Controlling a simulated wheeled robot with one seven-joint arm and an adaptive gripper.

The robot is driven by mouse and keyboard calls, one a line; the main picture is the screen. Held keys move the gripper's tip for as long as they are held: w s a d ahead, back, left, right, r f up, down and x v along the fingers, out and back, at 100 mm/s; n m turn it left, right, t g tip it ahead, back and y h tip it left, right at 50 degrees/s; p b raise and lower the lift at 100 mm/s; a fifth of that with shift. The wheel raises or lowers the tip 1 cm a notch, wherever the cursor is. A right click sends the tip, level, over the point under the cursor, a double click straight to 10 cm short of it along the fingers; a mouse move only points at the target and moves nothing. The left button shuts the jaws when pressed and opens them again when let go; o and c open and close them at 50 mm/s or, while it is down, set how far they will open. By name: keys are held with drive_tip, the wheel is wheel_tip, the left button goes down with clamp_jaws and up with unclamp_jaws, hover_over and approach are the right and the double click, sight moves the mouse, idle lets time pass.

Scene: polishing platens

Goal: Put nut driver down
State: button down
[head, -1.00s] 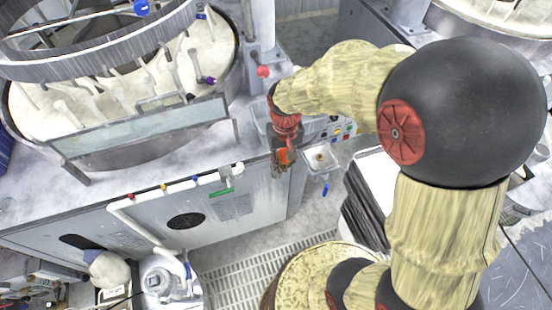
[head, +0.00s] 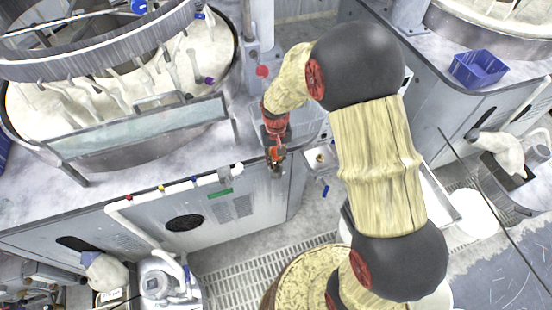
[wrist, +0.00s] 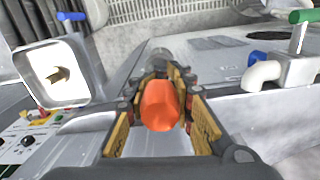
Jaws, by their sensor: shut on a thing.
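The nut driver shows in the wrist view as an orange handle (wrist: 160,105), its end toward the camera. My gripper (wrist: 162,88) is shut on it, with a yellow-padded finger on each side. The far end of the tool is mostly hidden behind the handle and fingers. In the head view my gripper (head: 276,160) is small, at the front edge of the left machine's worktop (head: 240,150). A bit of orange shows between its fingers there. I cannot tell whether the tool touches the worktop.
A small white tray (head: 320,158) with a brass-coloured piece sits just right of my gripper; it also shows in the wrist view (wrist: 72,92). A clear bin (head: 305,128) is behind my wrist. Pipes with coloured valve handles (head: 160,188) run along the machine front. A blue bin (head: 478,68) stands far right.

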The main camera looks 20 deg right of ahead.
drive_tip(key=shift+f, duration=0.35)
drive_tip(key=shift+f+b, duration=0.2)
drive_tip(key=shift+b, duration=0.1)
drive_tip(key=c, duration=1.5)
unclamp_jaws()
